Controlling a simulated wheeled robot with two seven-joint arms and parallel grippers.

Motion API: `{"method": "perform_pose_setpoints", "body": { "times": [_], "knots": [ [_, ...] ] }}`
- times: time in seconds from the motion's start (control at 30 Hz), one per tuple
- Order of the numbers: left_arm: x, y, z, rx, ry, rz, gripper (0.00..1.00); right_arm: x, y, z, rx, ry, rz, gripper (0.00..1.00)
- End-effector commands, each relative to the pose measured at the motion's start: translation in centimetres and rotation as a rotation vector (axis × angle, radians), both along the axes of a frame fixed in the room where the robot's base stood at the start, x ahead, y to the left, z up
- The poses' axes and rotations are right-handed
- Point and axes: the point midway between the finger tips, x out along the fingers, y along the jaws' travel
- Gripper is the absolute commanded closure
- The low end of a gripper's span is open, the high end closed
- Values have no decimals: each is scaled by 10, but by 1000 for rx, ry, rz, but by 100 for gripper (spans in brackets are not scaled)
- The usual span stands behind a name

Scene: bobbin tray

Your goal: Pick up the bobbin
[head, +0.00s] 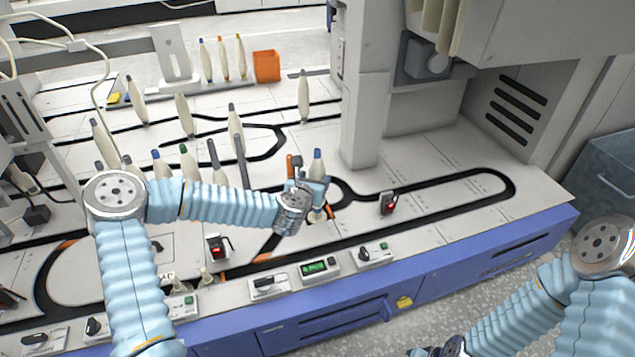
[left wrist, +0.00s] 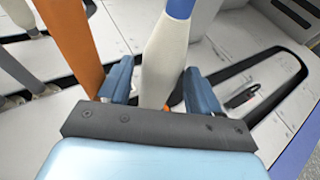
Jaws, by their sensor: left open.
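A cream bobbin with a blue top (head: 318,163) stands upright on the machine table, just right of the track loop's middle. My left gripper (head: 309,186) is at it, and the arm hides part of its lower body. In the left wrist view the same bobbin (left wrist: 166,55) rises between the two blue-grey fingers of my left gripper (left wrist: 160,88). The fingers are open, one on each side, with a visible gap at the right finger. An orange post (left wrist: 72,40) stands just left of the left finger. My right arm shows at the lower right, but its gripper is not clearly seen.
Several other bobbins, such as one with a green top (head: 188,162), stand to the left on the table. An orange box (head: 267,66) is at the back. A grey column (head: 365,90) rises behind the bobbin. Small switch boxes (head: 318,268) line the front edge.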

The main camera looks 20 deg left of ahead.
Motion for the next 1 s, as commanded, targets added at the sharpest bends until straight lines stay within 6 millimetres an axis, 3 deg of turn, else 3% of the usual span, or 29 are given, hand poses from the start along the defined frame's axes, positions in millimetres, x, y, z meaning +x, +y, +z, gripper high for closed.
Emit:
{"method": "perform_pose_setpoints", "body": {
  "times": [0.33,0.63,0.9,1.0],
  "knots": [
    [43,-2,-19,1,0,-1,37,0,0,-3,1,1,0,100],
    [49,-2,-21,2,0,-2,37,0,1,-3,1,1,0,100],
    [49,-2,-20,2,0,-2,78,0,0,-3,1,1,0,100],
    [49,-2,-20,2,-1,-2,78,0,0,-3,1,1,0,100]
  ]
}}
